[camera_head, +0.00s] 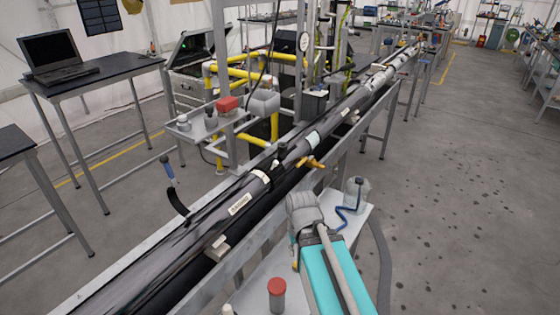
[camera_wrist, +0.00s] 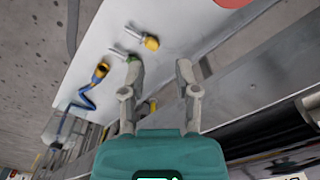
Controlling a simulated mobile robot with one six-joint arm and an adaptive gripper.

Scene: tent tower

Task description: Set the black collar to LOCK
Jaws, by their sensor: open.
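A long black tube assembly (camera_head: 232,215) runs diagonally through the head view, resting in a metal trough. A darker ring-like section (camera_head: 290,155) near its middle may be the black collar. Its LOCK marking and setting are too small to read. In the wrist view, a dark tube part (camera_wrist: 270,138) shows at the lower right, beside the fingers. My gripper (camera_wrist: 160,68) is open and empty, with both grey fingers over the bench edge and apart from the tube. In the head view my teal and grey arm stands right of the tube; the fingertips cannot be made out.
A yellow lever (camera_head: 314,163) sticks out from the tube's near side. A white side shelf holds a red-capped jar (camera_head: 277,288) and a clear bottle (camera_head: 356,190) with a blue hose. Yellow rails (camera_head: 275,128) stand behind the tube; floor at right is open.

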